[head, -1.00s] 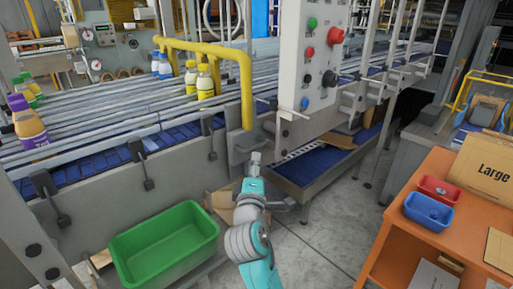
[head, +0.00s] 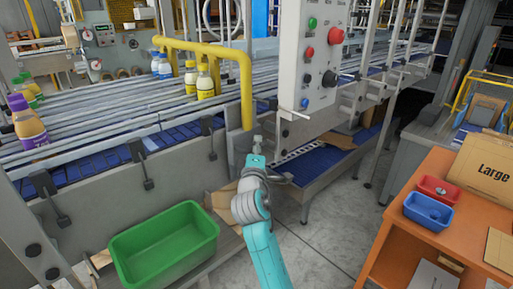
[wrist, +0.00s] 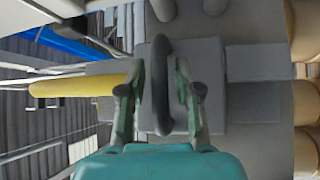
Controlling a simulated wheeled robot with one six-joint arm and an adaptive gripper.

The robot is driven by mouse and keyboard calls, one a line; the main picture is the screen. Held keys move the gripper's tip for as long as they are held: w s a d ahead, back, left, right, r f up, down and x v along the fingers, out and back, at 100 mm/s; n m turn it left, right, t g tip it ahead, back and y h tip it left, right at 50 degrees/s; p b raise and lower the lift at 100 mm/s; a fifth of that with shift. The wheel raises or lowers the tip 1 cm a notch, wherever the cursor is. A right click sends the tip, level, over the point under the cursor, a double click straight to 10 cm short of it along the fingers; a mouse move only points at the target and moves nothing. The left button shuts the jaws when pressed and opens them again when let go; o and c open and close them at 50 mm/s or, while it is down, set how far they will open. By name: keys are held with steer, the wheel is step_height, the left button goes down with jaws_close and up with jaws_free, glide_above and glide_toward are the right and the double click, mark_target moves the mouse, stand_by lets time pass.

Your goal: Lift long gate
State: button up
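The long gate (head: 247,90) is a yellow bent tube running along and down over the conveyor's near side, at the centre of the head view. Its yellow tube (wrist: 75,89) also shows at the left in the wrist view. A dark, rounded handle (wrist: 161,85) stands in front of a grey block at the tube's end. My gripper (head: 258,145) is at the lower end of the gate. In the wrist view my gripper (wrist: 160,88) is open, with one finger on each side of the handle. Small gaps seem to show between fingers and handle. My gripper hides the gate's lower bracket in the head view.
A control panel (head: 318,60) with buttons hangs close to the right of my gripper. Bottles (head: 205,82) stand on the conveyor. A green bin (head: 165,245) is at lower left. An orange cart (head: 420,235) with small bins is at right. Floor between is clear.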

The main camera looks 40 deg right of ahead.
jaws_close()
step_height(320, 180, up, 20)
steer(key=shift+f, duration=0.15)
stand_by(0.7)
steer(key=shift+o, duration=1.9)
jaws_free()
steer(key=v, duration=1.2)
